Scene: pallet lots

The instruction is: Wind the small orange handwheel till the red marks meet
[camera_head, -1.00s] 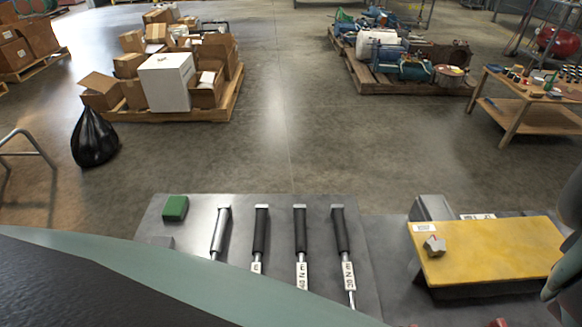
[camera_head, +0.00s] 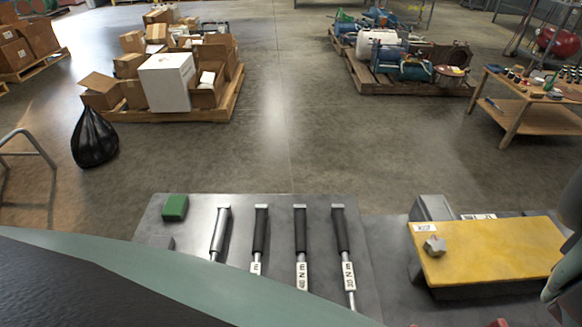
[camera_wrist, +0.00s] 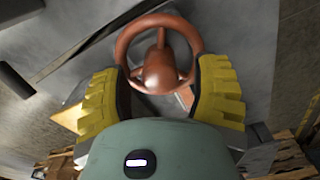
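The small orange handwheel (camera_wrist: 161,75) shows in the wrist view, with its round rim, domed hub and a spoke. My gripper (camera_wrist: 158,64) has its two yellow ribbed fingers on either side of the wheel, wide apart, with the near part of the rim between them. The finger tips lie close to the rim at left and right. I cannot tell whether they press on it. A small reddish patch (camera_wrist: 186,97) shows below the hub, partly hidden by the right finger. I see no clear pair of red marks. The handwheel does not show in the head view.
A grey bench top (camera_head: 385,262) carries several dark-handled tools (camera_head: 300,230), a green block (camera_head: 175,208) and a yellow plate (camera_head: 490,255) with a grey nut-like piece (camera_head: 434,246). Loaded pallets and a black bag (camera_head: 95,137) stand on the floor beyond, with open floor between.

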